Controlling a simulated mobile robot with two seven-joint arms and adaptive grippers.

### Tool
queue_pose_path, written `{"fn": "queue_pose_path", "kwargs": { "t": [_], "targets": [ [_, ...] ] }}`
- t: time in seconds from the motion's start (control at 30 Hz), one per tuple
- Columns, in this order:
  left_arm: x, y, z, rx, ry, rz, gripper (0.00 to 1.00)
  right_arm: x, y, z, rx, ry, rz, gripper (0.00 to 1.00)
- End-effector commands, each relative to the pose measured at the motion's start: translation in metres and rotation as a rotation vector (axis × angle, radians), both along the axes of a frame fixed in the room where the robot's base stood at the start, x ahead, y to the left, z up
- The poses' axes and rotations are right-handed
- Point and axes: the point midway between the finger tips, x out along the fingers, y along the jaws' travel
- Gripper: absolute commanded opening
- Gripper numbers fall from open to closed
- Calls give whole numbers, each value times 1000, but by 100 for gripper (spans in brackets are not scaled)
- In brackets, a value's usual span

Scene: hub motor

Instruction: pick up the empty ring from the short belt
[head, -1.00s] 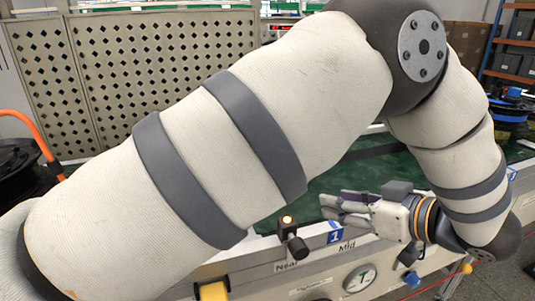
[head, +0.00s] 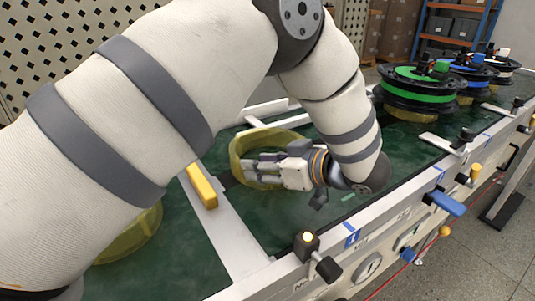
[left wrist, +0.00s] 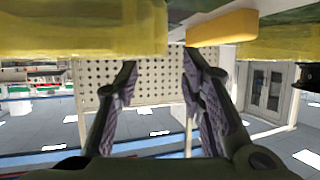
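An empty translucent yellow ring (head: 282,135) stands on the green belt in the head view, beyond a white crossbar. My left gripper (head: 250,170) is at the ring's near side, its fingers overlapping the ring's wall in the picture. In the left wrist view my left gripper (left wrist: 162,85) has its fingers apart, with nothing seen between the tips. Yellow ring wall (left wrist: 80,38) crosses the top of that view, close to the fingers. I cannot tell whether the gripper touches the ring. My right gripper is not in view.
A second yellow ring (head: 135,238) is partly hidden under my left arm. A yellow block (head: 202,186) sits on the white crossbar (head: 235,240). Several wheel-like hub motors, one with a green band (head: 415,91), stand at the right. A rail with knobs (head: 310,245) borders the front.

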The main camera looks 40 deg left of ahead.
Motion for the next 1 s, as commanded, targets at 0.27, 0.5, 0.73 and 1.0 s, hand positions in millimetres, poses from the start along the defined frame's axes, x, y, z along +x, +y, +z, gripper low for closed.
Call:
{"fn": "queue_pose_path", "kwargs": {
  "t": [0.27, 0.5, 0.73, 1.0],
  "targets": [
    [4, 40, -24, 1, 0, 1, 36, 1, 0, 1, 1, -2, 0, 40],
    [5, 53, -29, 0, -2, 0, 36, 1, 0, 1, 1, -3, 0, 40],
    [5, 52, -29, 0, -2, 0, 5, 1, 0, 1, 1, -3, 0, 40],
    [5, 52, -28, 2, -4, 1, 0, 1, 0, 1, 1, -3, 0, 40]
  ]
}}
